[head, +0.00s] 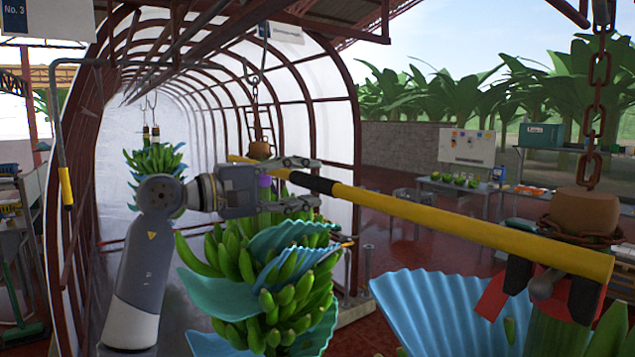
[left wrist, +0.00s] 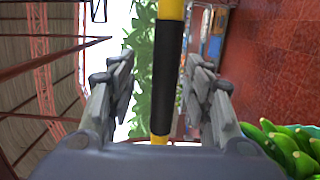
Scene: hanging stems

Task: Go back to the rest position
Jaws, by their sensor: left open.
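My left gripper (head: 305,184) is open, with its two fingers spread around the black sleeve (head: 312,183) of a long yellow bar. In the left wrist view, the open jaws (left wrist: 163,85) stand either side of the black sleeve (left wrist: 167,85), with a gap showing on each side. I cannot tell how deep the bar sits in the jaws. The yellow bar (head: 450,220) slants down to the right in the head view. My right gripper does not show in either view.
A hanging banana stem (head: 285,295) with blue sheets is just below my left gripper. Another blue-wrapped stem (head: 435,305) hangs front right, near a rusty chain (head: 598,95). A further stem (head: 155,160) hangs in the arched tunnel. Red floor (head: 400,255) lies open behind.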

